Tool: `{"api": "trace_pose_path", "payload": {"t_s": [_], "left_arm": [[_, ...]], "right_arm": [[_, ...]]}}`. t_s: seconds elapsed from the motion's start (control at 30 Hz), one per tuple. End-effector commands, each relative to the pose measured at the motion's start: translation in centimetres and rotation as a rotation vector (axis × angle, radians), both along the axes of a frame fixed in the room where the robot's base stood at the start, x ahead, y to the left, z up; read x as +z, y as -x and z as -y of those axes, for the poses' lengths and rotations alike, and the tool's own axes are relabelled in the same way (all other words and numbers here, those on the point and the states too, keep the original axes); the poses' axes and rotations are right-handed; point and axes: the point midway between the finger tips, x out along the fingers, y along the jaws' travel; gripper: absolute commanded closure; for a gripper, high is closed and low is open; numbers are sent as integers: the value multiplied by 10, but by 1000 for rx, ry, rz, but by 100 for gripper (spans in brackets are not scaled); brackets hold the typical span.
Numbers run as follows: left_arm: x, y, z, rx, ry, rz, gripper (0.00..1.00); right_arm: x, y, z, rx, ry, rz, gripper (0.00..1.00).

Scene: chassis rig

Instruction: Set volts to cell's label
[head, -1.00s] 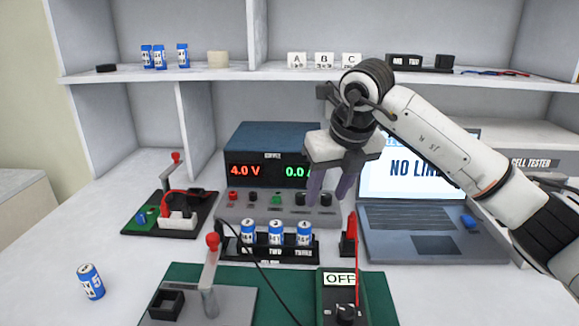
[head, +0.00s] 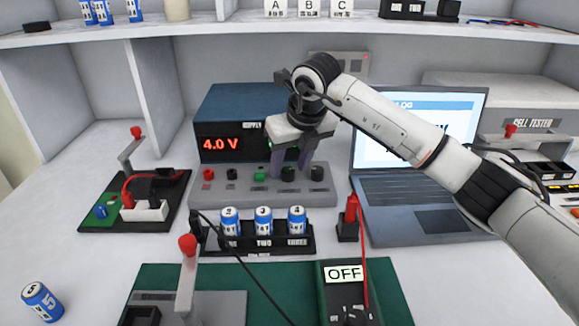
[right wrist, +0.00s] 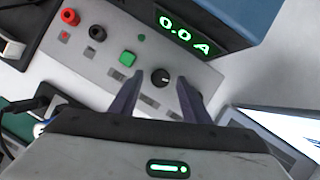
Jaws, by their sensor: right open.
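The power supply (head: 222,108) shows 4.0 V in red in the head view; its green display reads 0.0 A (right wrist: 185,32) in the right wrist view. My right gripper (head: 291,172) is open at the supply's front panel. A black knob with a white mark (right wrist: 161,77) shows between its fingertips (right wrist: 158,98); I cannot tell whether they touch it. Three blue-and-white cells (head: 263,221) stand upright in a black rack (head: 262,245). Another cell (head: 41,301) lies tilted at the front left, its label apparently 5. My left gripper is out of view.
A green button (right wrist: 128,58) and red and black terminals sit along the panel. A laptop (head: 420,200) stands right, with a cell tester (head: 536,122) behind. A lever fixture (head: 186,290) and a meter reading OFF (head: 345,290) are in front. Free table lies at left.

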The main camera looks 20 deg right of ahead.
Motion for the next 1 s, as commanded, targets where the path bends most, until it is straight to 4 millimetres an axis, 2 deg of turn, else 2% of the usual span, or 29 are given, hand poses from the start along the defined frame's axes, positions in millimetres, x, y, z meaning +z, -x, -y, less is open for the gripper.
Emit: {"api": "trace_pose_path", "payload": {"t_s": [0.1, 0.37, 0.63, 1.0], "left_arm": [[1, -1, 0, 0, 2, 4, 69], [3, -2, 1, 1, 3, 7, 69], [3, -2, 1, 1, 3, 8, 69], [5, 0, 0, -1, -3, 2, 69]], "right_arm": [[-7, -3, 0, -1, 1, 0, 57], [-8, -3, 0, 0, 1, 0, 57], [-7, -3, 0, 0, 0, 0, 98], [-7, -3, -1, -148, 2, 0, 98]]}}
